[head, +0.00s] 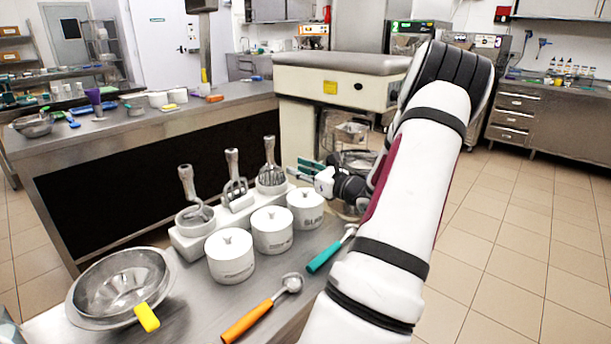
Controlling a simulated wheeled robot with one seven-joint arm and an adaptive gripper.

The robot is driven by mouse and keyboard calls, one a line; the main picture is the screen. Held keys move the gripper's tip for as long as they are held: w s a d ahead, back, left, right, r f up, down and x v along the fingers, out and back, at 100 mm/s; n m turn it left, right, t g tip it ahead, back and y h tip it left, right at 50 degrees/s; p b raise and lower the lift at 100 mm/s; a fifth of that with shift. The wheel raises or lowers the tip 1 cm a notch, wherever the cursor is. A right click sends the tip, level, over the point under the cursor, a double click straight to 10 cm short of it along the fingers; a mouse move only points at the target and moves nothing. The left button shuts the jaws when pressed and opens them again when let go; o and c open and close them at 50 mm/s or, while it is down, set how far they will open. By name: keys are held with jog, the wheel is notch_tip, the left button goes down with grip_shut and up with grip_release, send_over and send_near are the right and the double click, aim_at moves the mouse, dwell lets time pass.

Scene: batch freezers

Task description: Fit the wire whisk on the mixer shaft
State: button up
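The wire whisk (270,170) stands upright at the right end of a white stand (190,248), its grey handle up. A flat beater (236,185) and a dough hook (188,190) stand left of it. My gripper (296,169) is just right of the whisk, fingers pointing left toward it. Its teal fingers look parted, with nothing seen between them. I cannot tell whether they touch the whisk. The cream mixer (310,92) with a grey top is behind. A metal bowl (350,132) shows under its head. The shaft is not discernible.
Three white lidded pots (230,257) stand in front of the stand. An orange-handled scoop (262,308), a teal-handled scoop (331,249) and metal bowls (120,288) with a yellow-handled tool lie on the near counter. The tiled floor (510,230) at right is clear.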

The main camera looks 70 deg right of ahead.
aim_at(272, 157)
jog(key=shift+b+x, duration=1.7)
jog(key=shift+x, duration=4.35)
jog(key=shift+a, duration=0.1)
jog(key=shift+c, duration=0.2)
grip_shut()
jog(key=shift+r, duration=0.1)
jog(key=shift+r+p, duration=1.65)
jog(key=shift+r, duration=0.8)
jog(key=s+a+r+p, duration=0.1)
jog(key=s+r+p, duration=0.2)
jog(key=s+r, duration=0.1)
jog(key=shift+s+a+p, duration=0.25)
jog(key=shift+s+p, duration=0.15)
